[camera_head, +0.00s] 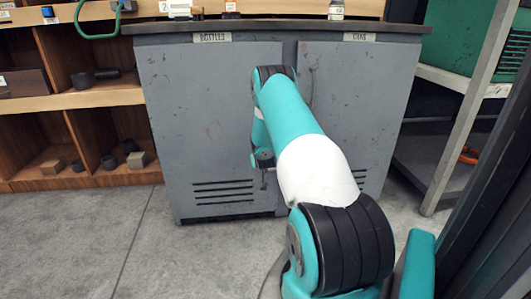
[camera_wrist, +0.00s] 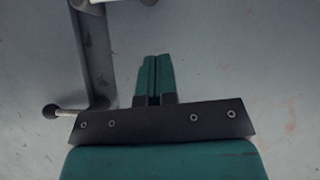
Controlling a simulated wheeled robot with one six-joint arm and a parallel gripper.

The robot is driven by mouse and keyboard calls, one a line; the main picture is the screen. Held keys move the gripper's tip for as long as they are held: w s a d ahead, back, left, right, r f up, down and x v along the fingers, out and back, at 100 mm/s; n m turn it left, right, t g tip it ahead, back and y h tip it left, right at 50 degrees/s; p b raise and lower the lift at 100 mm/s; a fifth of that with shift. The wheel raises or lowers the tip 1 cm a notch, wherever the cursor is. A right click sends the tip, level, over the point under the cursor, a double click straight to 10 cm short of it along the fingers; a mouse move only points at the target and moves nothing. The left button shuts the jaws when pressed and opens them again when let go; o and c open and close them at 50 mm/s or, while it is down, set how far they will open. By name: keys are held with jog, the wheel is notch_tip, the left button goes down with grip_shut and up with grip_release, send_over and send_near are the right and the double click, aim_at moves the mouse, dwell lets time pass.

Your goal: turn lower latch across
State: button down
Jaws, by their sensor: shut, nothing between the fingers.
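In the wrist view a latch lever with a dark ball knob (camera_wrist: 50,111) sticks out to the left, roughly level. Its other end meets the dark upright strip (camera_wrist: 97,62) between two grey door faces and is partly hidden by my gripper's dark mount. A second pale fitting (camera_wrist: 86,6) is cut off at the top edge; I cannot tell which of the two is the lower latch. My gripper (camera_wrist: 153,60) is shut and empty, with its teal fingers to the right of the strip and the knob, apart from the lever.
The grey cabinet (camera_head: 215,130) has two doors, the left one labelled "BOTTLES", with vents low down. Wooden shelves (camera_head: 75,103) with small blocks stand left. A metal rack (camera_head: 470,120) stands close on the right. Bare floor (camera_head: 105,240) is clear at front left.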

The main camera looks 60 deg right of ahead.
jog(key=p+v, duration=0.1)
jog(key=v, duration=0.6)
jog(key=shift+p, duration=0.4)
jog(key=shift+f, duration=0.1)
